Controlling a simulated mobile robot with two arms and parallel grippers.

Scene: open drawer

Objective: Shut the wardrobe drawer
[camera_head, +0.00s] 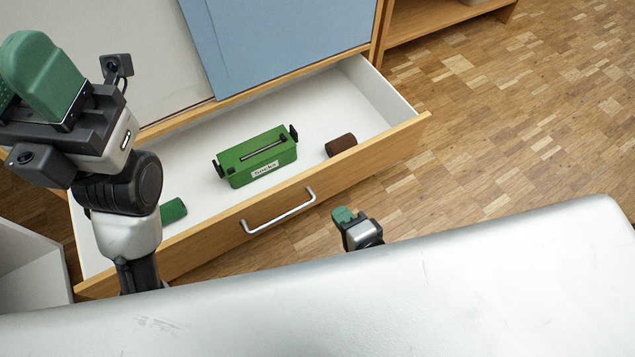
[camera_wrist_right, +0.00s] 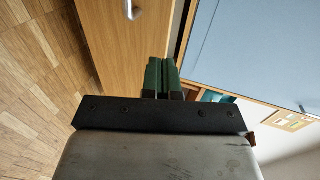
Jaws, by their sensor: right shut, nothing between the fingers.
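The wardrobe drawer (camera_head: 397,138) is pulled out, with a wooden front and a white inside. Its metal bar handle (camera_head: 278,212) is on the front. My right gripper (camera_head: 342,214) is in front of the drawer, right of the handle and apart from it. In the right wrist view its green fingers (camera_wrist_right: 162,76) are together and empty, with the drawer front (camera_wrist_right: 125,45) and part of the handle (camera_wrist_right: 132,9) beyond. My left gripper (camera_head: 30,80) is raised at the upper left, partly cut off by the frame; its opening is unclear.
In the drawer lie a green box (camera_head: 257,158) with black clips, a brown roll (camera_head: 341,146) and a green cylinder (camera_head: 173,211). Blue and pale wardrobe doors (camera_head: 285,40) stand behind. Parquet floor (camera_head: 500,130) is clear to the right. A white unit (camera_head: 30,262) is at lower left.

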